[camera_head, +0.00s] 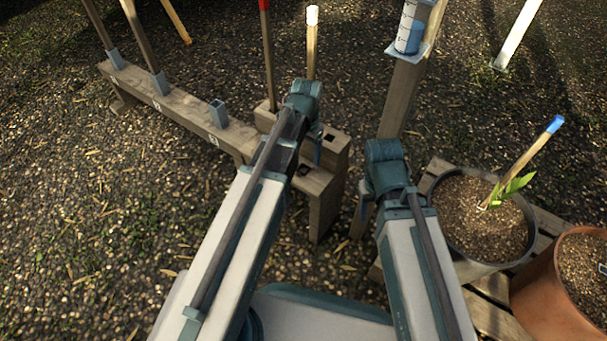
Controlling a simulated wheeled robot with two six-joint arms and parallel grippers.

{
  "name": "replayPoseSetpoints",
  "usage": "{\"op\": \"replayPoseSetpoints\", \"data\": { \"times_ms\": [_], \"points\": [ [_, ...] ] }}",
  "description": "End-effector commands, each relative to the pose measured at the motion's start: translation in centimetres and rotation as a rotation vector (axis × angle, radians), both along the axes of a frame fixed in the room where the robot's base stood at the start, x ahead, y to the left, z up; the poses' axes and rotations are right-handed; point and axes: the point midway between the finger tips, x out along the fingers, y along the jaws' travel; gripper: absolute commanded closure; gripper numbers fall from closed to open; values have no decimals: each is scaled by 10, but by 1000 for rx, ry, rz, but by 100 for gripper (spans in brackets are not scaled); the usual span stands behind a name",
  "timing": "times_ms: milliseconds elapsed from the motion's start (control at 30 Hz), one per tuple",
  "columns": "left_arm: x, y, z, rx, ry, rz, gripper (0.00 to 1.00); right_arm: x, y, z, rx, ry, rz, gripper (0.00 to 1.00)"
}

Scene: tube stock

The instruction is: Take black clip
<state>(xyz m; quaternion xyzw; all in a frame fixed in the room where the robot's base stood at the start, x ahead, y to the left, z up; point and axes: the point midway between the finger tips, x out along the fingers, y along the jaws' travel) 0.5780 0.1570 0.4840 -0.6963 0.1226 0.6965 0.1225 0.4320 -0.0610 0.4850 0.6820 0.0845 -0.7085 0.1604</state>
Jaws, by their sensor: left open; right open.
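I cannot pick out a black clip in the head view. My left arm reaches up to the wooden stepped block, and my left gripper (317,147) is open beside it, small and partly hidden by the arm. My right gripper (364,200) is open, partly hidden by its wrist, between the block and the grey pot. A blue-tipped stake (536,146) leans in the soil of the grey pot (443,244), with a green-leaved plant (512,187) against it.
The wooden stepped block (326,190) has square holes; red-topped (267,50) and white-topped stakes (311,48) stand at it. A low beam (180,112) with grey sockets runs left. A post (402,98) carries a gauge (411,30). A terracotta pot (545,300) stands right. Gravel at left is clear.

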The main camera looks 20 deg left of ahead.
Motion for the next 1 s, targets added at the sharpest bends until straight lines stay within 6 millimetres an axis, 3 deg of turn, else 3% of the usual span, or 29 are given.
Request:
{"op": "replayPoseSetpoints", "data": {
  "times_ms": [267,633,933,1000],
  "points": [
    [-1,1,-9,0,0,1,22,0,0,-9,1,0,0,43],
    [-2,6,-51,0,0,0,22,0,0,-51,1,-1,-9,43],
    [-2,6,-51,0,0,0,22,0,0,-51,1,-1,-11,43],
    [-2,6,-51,0,0,0,33,0,0,-51,1,-1,-11,43]
  ]
}}
